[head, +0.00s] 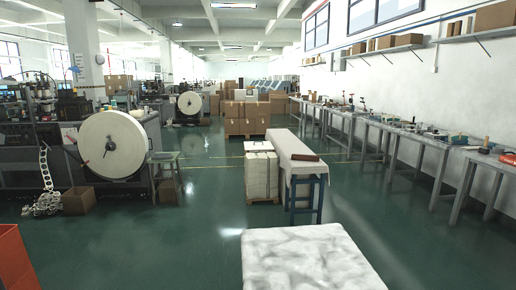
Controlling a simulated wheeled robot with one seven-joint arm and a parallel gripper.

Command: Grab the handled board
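A small flat red-brown piece (306,157) lies on the near end of a narrow table (290,143) with a white cover and blue legs, in the middle of the head view. It is too small for me to tell whether it is a board with a handle. On the right bench, an upright wooden handle (486,142) stands on a small dark and reddish base, and a flat brownish piece (508,158) lies at the picture's right edge. I cannot tell which of these is the handled board. My gripper is not in view.
A white marbled surface (310,262) fills the near middle. An orange box (14,262) stands at the near left. A stack of white sheets (261,175) on a pallet adjoins the covered table. Machines with a large paper roll (112,144) line the left. Green floor (150,240) is clear between.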

